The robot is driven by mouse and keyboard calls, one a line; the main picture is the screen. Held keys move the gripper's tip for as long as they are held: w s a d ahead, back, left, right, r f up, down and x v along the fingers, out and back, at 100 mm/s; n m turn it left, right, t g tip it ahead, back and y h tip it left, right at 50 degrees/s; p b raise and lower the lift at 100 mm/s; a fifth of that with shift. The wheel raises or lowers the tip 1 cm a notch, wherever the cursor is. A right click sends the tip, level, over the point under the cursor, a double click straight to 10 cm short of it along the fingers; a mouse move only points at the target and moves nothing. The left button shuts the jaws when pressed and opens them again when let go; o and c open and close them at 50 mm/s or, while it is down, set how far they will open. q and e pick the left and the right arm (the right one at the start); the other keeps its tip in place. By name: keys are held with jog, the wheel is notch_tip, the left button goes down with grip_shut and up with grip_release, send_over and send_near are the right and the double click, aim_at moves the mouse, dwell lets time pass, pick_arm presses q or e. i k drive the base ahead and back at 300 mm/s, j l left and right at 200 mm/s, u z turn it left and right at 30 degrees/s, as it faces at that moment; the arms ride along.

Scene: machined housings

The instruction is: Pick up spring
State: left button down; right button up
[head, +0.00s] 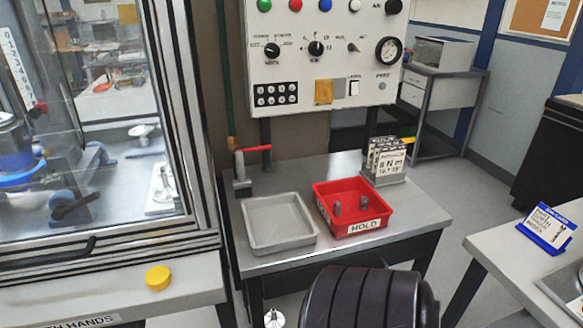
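No spring can be made out for certain. A red tray (322,187) marked HOLD sits on a metal-topped table and holds two small grey upright parts, a left one (337,208) and a right one (364,202). They are too small to tell whether either is a spring. An empty grey tray (247,207) stands to the left of the red one.
A card holder (386,160) stands behind the red tray. A grey fixture with a red handle (254,149) is at the table's back left. A glazed machine with a yellow button (158,277) is at left. A blue sign stand (548,230) is on the right bench.

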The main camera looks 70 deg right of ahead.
aim_at(334, 209)
jog(key=z, duration=2.45)
